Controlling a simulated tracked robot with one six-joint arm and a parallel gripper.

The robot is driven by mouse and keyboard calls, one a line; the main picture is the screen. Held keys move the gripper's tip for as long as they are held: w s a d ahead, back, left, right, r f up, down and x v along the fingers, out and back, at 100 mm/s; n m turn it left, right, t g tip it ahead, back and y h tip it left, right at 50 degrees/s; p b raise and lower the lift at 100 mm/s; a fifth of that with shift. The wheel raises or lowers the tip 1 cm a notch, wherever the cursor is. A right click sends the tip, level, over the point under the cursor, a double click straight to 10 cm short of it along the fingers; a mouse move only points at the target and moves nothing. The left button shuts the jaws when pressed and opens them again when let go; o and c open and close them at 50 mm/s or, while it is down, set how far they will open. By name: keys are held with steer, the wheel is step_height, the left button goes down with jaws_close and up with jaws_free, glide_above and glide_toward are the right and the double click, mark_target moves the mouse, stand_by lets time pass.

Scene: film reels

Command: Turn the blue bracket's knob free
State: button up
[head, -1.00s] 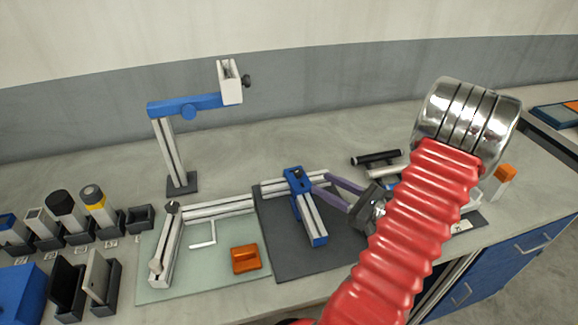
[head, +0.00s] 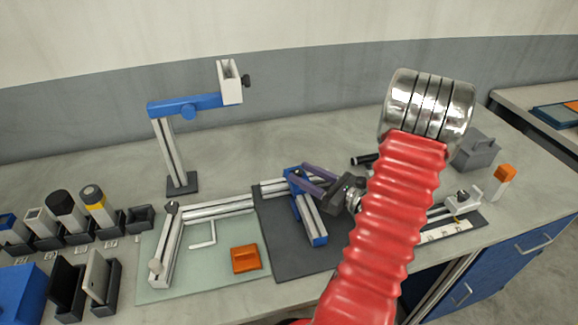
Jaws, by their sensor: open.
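The blue bracket (head: 290,170) sits on the dark grey mat (head: 275,262), at the back end of a short blue-and-silver rail (head: 312,222). A small dark knob shows on top of the bracket (head: 298,173), partly hidden by my fingers. My gripper (head: 296,173) has two purple fingers reaching left over the bracket, with the knob at or between their tips. The fingers are apart. I cannot tell whether they touch the knob.
A stand (head: 170,155) with a blue arm rises behind left. A pale green mat (head: 220,282) holds silver rails (head: 168,245) and an orange block (head: 246,259). Holders with tools line the left. A grey box (head: 475,150) and an orange-capped bottle (head: 503,180) stand right.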

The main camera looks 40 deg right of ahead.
mark_target(288, 173)
steer(key=shift+w+a, duration=0.2)
steer(key=shift+w, duration=1.35)
steer(key=shift+w+a, duration=0.2)
steer(key=shift+w, duration=1.3)
steer(key=shift+c, duration=0.7)
